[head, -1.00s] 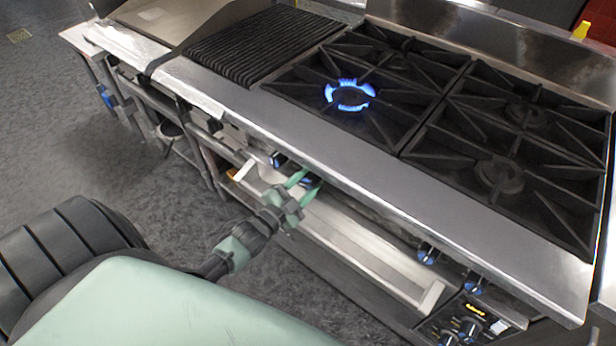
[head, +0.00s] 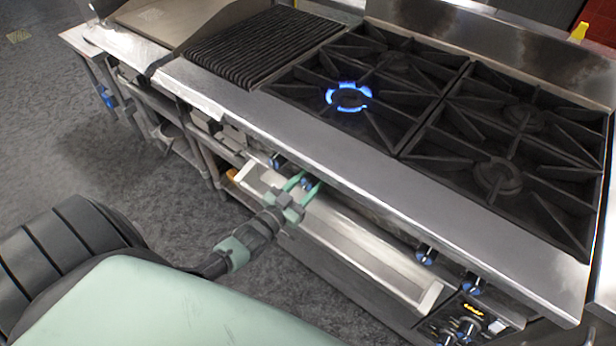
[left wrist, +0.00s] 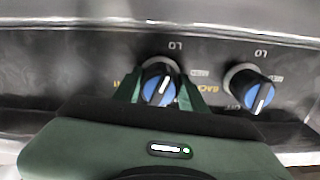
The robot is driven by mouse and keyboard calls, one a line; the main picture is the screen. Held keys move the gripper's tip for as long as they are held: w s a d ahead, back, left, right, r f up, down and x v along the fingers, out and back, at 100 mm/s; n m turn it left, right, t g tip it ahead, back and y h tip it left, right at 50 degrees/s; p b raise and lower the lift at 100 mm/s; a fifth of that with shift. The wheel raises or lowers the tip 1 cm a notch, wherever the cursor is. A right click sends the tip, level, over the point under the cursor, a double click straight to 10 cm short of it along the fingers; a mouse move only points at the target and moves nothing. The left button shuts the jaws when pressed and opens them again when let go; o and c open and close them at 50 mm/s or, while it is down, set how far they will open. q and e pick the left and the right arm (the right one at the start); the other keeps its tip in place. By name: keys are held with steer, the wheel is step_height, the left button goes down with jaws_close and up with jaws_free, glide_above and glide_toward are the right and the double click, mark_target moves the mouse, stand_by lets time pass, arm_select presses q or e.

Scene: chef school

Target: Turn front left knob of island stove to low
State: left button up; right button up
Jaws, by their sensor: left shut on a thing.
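My left gripper (head: 305,186) is at the stove's front panel, its green fingers on both sides of a blue and black knob (left wrist: 158,84). In the left wrist view the fingers (left wrist: 160,90) are shut on this knob, and its white pointer line is tilted. A second similar knob (left wrist: 250,88) is beside it, apart from the fingers; it also shows in the head view (head: 277,161). LO and MED marks are printed around the knobs. The front left burner (head: 348,98) burns with a blue flame. My right gripper is not seen.
The steel front ledge (head: 330,165) of the stove runs above the knobs. Two more knobs (head: 426,254) are farther right, near a control panel (head: 465,318). Grey floor (head: 90,150) is open at left.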

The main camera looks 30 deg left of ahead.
arm_select(q)
steer(key=shift+f, duration=0.1)
stand_by(0.4)
steer(key=o, duration=1.4)
steer(key=shift+c, duration=0.2)
steer(key=s, duration=0.8)
steer(key=shift+a+b, duration=0.3)
steer(key=shift+b, duration=0.05)
